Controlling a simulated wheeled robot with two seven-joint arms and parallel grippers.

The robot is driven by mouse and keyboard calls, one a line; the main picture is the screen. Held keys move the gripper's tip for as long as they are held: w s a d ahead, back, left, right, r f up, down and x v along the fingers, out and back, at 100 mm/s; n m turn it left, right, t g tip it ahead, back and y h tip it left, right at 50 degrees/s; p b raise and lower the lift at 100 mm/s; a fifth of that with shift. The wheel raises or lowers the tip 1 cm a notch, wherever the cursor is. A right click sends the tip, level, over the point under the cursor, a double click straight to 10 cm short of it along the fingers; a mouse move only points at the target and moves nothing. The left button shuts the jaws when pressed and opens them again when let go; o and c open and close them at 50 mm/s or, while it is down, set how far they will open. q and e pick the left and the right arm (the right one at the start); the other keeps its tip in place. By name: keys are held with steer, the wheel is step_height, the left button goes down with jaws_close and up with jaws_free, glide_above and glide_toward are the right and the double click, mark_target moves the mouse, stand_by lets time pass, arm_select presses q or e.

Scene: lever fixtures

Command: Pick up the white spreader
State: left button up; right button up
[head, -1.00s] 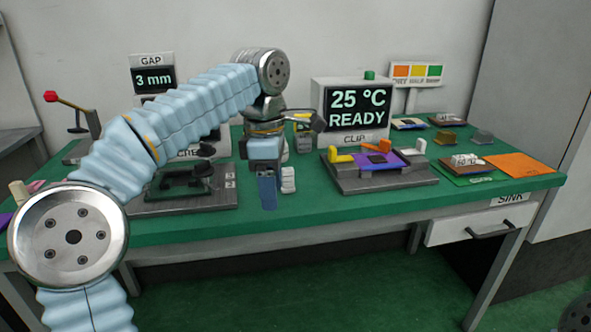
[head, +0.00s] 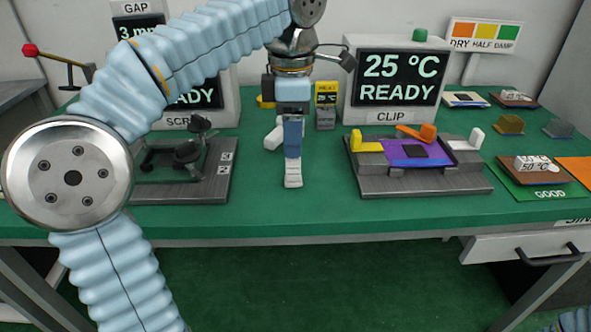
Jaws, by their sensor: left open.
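A small white stepped piece, which looks like the white spreader (head: 293,174), stands on the green table between the two dark fixtures. My left gripper (head: 292,150) points down right at its top end, with the fingers seen nearly edge-on. The jaws are open. The near finger hides the upper part of the white piece, and I cannot tell whether they touch. Another white piece (head: 274,137) shows just behind and left of the fingers. My right gripper is out of view.
The clip fixture (head: 420,183) with yellow, orange, purple and white parts stands to the right. A dark screed-like fixture (head: 215,185) stands to the left. A yellow-and-grey meter (head: 326,105) is behind. The green table (head: 300,220) is clear in front.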

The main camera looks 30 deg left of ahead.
mark_target(293, 179)
arm_select(q)
steer(key=f, duration=0.4)
steer(key=f+b, duration=0.1)
steer(key=f, duration=0.2)
steer(key=shift+s+d+f, duration=0.15)
steer(key=shift+s+f, duration=0.05)
steer(key=shift+f, duration=0.2)
jaws_close()
steer(key=shift+r, duration=0.1)
step_height(293, 179, up, 3)
steer(key=shift+r, duration=0.1)
steer(key=s+d+r+p, duration=0.1)
steer(key=s+d+r, duration=0.7)
steer(key=d, duration=0.3)
steer(key=shift+s+r+p, duration=0.25)
steer(key=shift+r+p, duration=0.1)
steer(key=shift+r, duration=0.5)
steer(key=shift+d, duration=0.1)
